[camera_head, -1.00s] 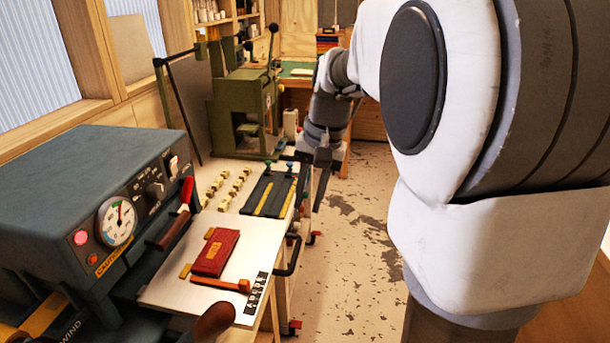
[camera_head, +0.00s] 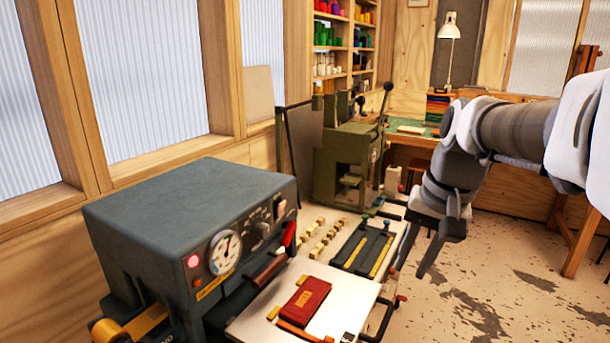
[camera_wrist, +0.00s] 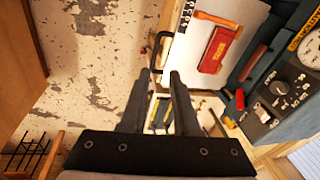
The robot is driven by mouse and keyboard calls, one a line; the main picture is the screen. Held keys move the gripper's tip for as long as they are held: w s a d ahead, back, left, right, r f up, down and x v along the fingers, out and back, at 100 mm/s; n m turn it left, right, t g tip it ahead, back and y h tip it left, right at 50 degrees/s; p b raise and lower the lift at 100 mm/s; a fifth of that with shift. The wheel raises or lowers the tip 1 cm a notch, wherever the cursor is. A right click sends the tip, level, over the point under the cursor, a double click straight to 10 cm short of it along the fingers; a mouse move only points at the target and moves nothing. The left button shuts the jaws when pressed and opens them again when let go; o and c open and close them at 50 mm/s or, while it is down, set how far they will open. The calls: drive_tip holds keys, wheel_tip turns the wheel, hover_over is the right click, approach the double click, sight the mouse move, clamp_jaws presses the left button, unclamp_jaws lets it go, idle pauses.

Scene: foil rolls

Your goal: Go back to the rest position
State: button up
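My gripper (camera_head: 432,252) hangs at the end of my arm, right of the bench, with its fingers pointing down. In the wrist view my gripper (camera_wrist: 158,75) has its two dark fingers apart, with nothing between them. The gripper is clear of the case and the bench objects.
A grey machine with a gauge (camera_head: 190,220) stands at the left. A green press (camera_head: 345,165) stands behind the small brass blocks (camera_head: 325,240) and the black tray (camera_head: 362,247). The worn floor (camera_head: 490,285) on the right is open. A lamp (camera_head: 449,40) stands at the back.

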drive_tip(key=s+a+f+n+t, duration=0.1)
drive_tip(key=s+a+f+n, duration=0.1)
drive_tip(key=s, duration=0.4)
drive_tip(key=s+a+f+n+t+h, duration=0.1)
drive_tip(key=s+a+n+t, duration=0.1)
drive_tip(key=s, duration=0.4)
drive_tip(key=shift+s+a+f+n+t, duration=0.35)
drive_tip(key=shift+a+n, duration=0.25)
drive_tip(key=shift+a, duration=0.35)
